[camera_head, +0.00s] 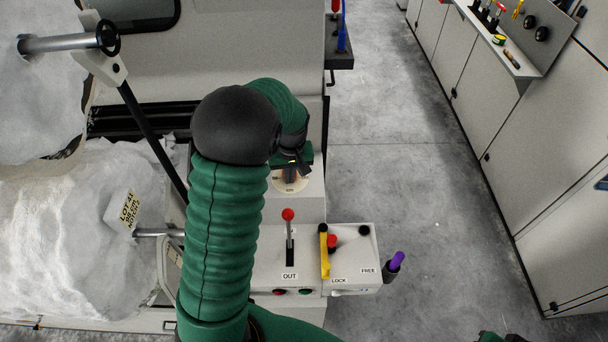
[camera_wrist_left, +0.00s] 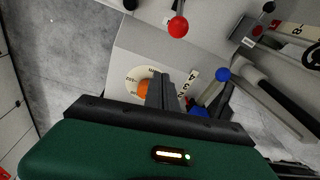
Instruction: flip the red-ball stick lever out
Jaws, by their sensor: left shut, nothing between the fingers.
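The red-ball stick lever (camera_head: 288,215) stands on the pale machine panel, its stick rising from a dark slot. Its ball is at the far end of the slot, away from the OUT label (camera_head: 289,276) at the near end. In the left wrist view the red ball (camera_wrist_left: 178,27) is at the top. My left gripper (camera_head: 304,165) is shut and empty, beyond the lever over a round dial (camera_head: 289,181). In the left wrist view its fingers (camera_wrist_left: 161,78) are beside the dial's orange knob (camera_wrist_left: 144,89), apart from the red ball.
Right of the lever is a box with a yellow handle (camera_head: 324,252), a red knob (camera_head: 332,241) and LOCK and FREE labels. A purple-tipped handle (camera_head: 397,260) sticks out beyond it. A blue-ball lever (camera_wrist_left: 222,74) shows in the wrist view. Floor at right is clear.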

